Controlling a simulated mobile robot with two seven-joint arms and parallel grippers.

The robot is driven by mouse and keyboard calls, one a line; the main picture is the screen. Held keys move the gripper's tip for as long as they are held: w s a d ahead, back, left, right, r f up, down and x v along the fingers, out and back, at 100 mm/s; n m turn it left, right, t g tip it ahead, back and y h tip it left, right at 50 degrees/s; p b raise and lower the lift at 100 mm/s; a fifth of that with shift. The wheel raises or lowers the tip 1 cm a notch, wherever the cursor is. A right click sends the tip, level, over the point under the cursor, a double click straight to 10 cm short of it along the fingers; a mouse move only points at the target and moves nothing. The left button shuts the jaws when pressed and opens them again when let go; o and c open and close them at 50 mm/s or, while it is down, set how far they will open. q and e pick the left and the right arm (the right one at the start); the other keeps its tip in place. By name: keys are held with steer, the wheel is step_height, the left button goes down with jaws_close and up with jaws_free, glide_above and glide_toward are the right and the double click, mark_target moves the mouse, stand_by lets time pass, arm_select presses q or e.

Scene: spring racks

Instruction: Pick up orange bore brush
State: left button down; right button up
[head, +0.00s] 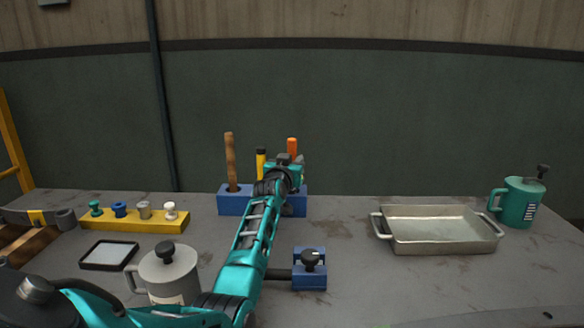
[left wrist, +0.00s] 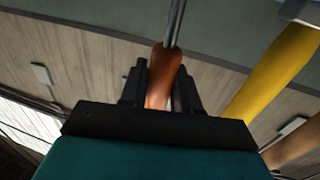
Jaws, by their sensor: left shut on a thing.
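The orange bore brush (head: 292,145) stands upright at the blue holder block (head: 232,205) at the back of the bench. My left gripper (head: 291,161) is at the brush, and its arm hides part of the block. In the left wrist view the gripper's black fingers (left wrist: 160,90) are shut on the orange handle (left wrist: 163,70), with a thin metal rod (left wrist: 175,25) beyond it. The lower end of the brush is hidden in the head view, so I cannot tell whether it is still seated. My right gripper is not in view.
A yellow handle (head: 260,158) and a wooden handle (head: 230,160) stand close to the left. A yellow rack (head: 120,224), a grey can (head: 168,275), a blue clamp block (head: 309,275), a metal tray (head: 445,246) and a teal can (head: 518,203) stand around the bench.

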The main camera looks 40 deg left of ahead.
arm_select(q)
step_height(320, 180, up, 18)
steer(key=p, duration=0.2)
steer(key=shift+r+p, duration=0.25)
steer(key=shift+p, duration=0.15)
